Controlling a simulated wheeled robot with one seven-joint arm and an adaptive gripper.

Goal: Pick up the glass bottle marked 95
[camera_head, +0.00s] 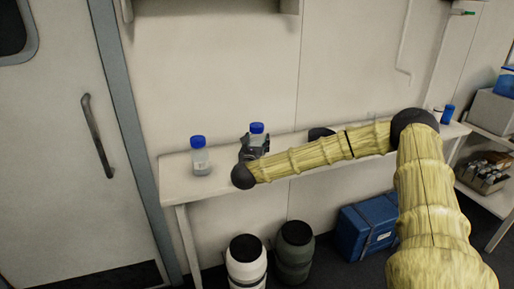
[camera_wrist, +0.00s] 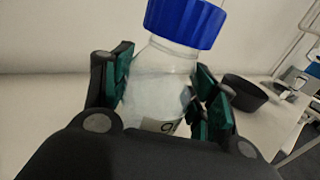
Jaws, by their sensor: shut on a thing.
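A clear glass bottle with a blue cap (camera_wrist: 160,82) stands between the green-padded fingers of my gripper (camera_wrist: 160,100) in the wrist view. A label at its lower front is mostly hidden by my gripper; only part of one character shows, so I cannot read the number. In the head view the same bottle (camera_head: 257,129) shows its blue cap above my gripper (camera_head: 254,146), which is shut on it over the narrow table (camera_head: 176,189). I cannot tell whether its base touches the tabletop. A second blue-capped bottle (camera_head: 201,160) stands upright to the left, apart from my gripper.
A dark round bowl-like thing (camera_wrist: 246,92) stands right of my gripper. More blue-capped items (camera_head: 447,114) are at the table's far right. Below are a white drum (camera_head: 246,268), a dark drum (camera_head: 294,254) and a blue box (camera_head: 365,232). A door (camera_head: 70,150) is at left.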

